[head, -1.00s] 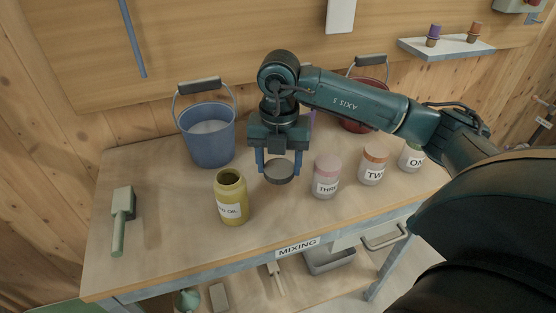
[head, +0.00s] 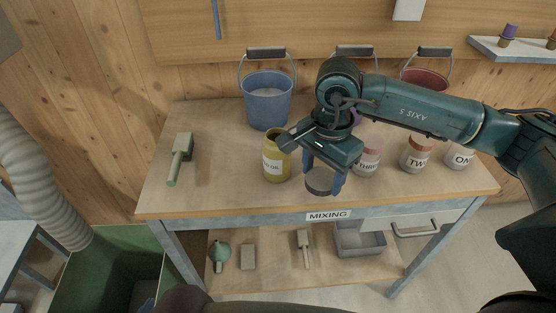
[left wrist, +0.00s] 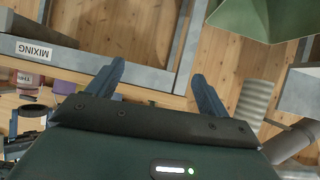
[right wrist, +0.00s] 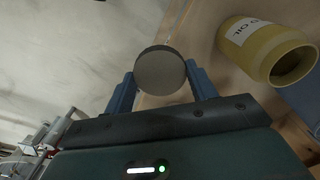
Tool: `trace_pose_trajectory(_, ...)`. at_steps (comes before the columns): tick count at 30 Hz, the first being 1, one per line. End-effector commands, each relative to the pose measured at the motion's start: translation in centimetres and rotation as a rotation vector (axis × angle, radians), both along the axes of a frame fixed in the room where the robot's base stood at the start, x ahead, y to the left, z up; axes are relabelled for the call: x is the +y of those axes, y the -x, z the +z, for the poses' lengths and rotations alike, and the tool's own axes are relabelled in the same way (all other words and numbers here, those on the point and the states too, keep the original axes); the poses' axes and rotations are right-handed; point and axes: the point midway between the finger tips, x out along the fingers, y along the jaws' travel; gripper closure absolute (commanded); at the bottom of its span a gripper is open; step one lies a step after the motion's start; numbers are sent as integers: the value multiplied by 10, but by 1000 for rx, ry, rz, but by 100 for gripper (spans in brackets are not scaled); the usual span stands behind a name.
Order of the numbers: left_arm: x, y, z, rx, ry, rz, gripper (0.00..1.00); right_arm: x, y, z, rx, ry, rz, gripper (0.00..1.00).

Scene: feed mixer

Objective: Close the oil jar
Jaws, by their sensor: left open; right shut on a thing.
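The oil jar (head: 277,162) is yellow with a white label and stands upright and uncovered on the workbench, left of my right gripper. In the right wrist view the jar (right wrist: 262,48) is at the upper right with its open mouth showing. My right gripper (head: 324,176) is shut on a round dark grey lid (head: 319,184), just right of the jar, toward the bench's front edge and apart from the jar. The lid (right wrist: 160,70) sits between the fingers in the right wrist view. My left gripper (left wrist: 158,85) is open and empty, and is out of the head view.
Labelled jars, THREE (head: 367,163), TWO (head: 416,154) and ONE (head: 459,155), stand to the right. A blue bucket (head: 267,105) is behind the oil jar. A green-handled brush (head: 180,160) lies at the left.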

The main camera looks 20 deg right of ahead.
Motion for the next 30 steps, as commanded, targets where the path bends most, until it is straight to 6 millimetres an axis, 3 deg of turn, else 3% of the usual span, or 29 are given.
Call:
trace_pose_trajectory(6, 0, 3, -2, 6, 0, 0, 21, 10, 8, -3, 2, 4, 615, 65)
trace_pose_trajectory(12, 0, 4, -2, 9, 0, 0, 21, 15, 13, -5, 5, 4, 996, 65)
trace_pose_trajectory(18, 0, 4, -2, 9, 0, 0, 21, 17, 14, -5, 6, 5, 1136, 65)
trace_pose_trajectory(25, 0, 3, -2, 8, 1, 0, 21, 17, 15, -6, 6, 5, 1143, 65)
trace_pose_trajectory(30, 0, 3, -2, 7, 1, 0, 33, 17, 14, -6, 6, 5, 1141, 65)
